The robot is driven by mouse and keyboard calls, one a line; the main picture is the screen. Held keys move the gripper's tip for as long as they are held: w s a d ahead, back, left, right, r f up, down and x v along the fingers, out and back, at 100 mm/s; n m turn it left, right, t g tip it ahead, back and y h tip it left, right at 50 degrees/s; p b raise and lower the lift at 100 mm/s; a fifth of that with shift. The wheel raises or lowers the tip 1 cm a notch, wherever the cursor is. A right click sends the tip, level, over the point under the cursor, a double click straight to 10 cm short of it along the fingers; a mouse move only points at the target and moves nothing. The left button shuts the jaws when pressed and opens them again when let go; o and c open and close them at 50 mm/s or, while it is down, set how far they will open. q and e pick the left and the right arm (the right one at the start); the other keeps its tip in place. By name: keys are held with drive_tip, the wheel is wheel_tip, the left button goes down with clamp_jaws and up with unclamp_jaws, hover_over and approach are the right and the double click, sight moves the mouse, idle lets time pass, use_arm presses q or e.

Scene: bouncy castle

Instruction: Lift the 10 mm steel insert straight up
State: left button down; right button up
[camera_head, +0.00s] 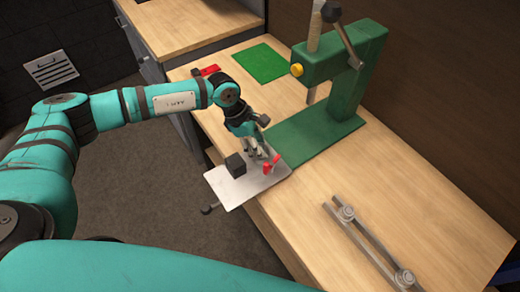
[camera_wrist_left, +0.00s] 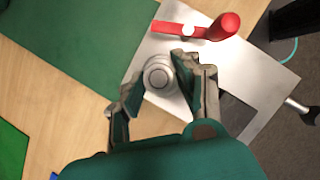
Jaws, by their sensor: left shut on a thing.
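My left gripper (camera_head: 258,152) points down over the pale metal plate (camera_head: 238,190) at the left edge of the bench. In the left wrist view its two fingers (camera_wrist_left: 163,84) are closed on either side of a round, stepped silver piece, the steel insert (camera_wrist_left: 158,77). The gripper is shut on it. The insert appears upright, seen end-on from above. I cannot tell whether its bottom touches the plate. In the head view the insert is hidden by the fingers. My right gripper is not in view.
A red clamp handle (camera_head: 270,166) and a black block (camera_head: 236,165) are on the plate, close to the gripper. A green press (camera_head: 335,65) stands behind, to the right. Its green base (camera_head: 310,137) is beside the plate. A linkage bar (camera_head: 370,245) lies on the bench front.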

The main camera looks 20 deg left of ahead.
use_arm(q)
drive_tip(key=shift+r, duration=0.1)
drive_tip(key=shift+w+r+b, duration=0.1)
drive_tip(key=shift+r+b, duration=0.45)
drive_tip(key=shift+r, duration=0.05)
drive_tip(key=shift+s+r+b, duration=0.6)
drive_tip(key=shift+s+r, duration=0.1)
drive_tip(key=shift+r, duration=0.2)
drive_tip(key=s+r+b, duration=0.1)
drive_tip(key=s+b, duration=0.3)
drive_tip(key=s, duration=1)
drive_tip(key=shift+s+r, duration=0.4)
